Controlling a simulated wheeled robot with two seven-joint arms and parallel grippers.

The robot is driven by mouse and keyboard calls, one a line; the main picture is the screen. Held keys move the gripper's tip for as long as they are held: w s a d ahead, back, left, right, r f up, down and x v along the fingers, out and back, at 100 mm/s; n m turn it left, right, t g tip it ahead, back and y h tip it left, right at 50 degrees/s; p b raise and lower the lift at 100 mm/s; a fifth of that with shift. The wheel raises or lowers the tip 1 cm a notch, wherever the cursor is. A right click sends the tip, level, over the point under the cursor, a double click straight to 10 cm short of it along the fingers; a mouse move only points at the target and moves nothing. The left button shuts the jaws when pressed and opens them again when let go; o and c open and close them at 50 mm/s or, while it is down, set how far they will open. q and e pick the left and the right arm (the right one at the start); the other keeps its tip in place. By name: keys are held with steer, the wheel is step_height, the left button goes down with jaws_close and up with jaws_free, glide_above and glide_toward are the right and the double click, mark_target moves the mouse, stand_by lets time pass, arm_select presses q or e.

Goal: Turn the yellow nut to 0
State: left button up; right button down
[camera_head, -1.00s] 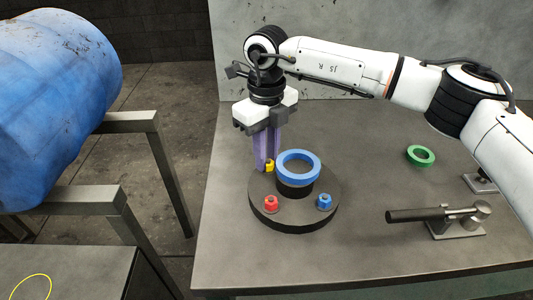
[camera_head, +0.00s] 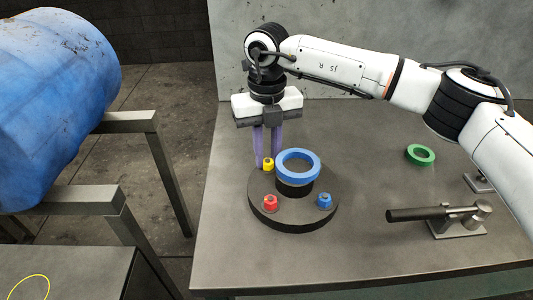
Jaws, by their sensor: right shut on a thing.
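The yellow nut (camera_head: 268,164) sits on the back left part of a dark round base (camera_head: 292,216) on the table. My right gripper (camera_head: 267,160) points straight down over it. Its two purple fingers stand on the left and right of the nut, shut on it. The fingers hide part of the nut's sides, and no number mark can be read. A red nut (camera_head: 270,203) and a blue nut (camera_head: 324,201) sit at the front of the same base. My left gripper is not in view.
A blue ring (camera_head: 298,165) sits on a black hub in the middle of the base, close to the right finger. A green ring (camera_head: 420,155) and a metal lever with a black handle (camera_head: 420,215) are on the right of the grey table (camera_head: 370,265).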

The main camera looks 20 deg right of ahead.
steer(key=shift+r+m, duration=0.1)
steer(key=shift+m, duration=1.1)
steer(key=c, duration=1.7)
jaws_free()
steer(key=shift+o, duration=0.6)
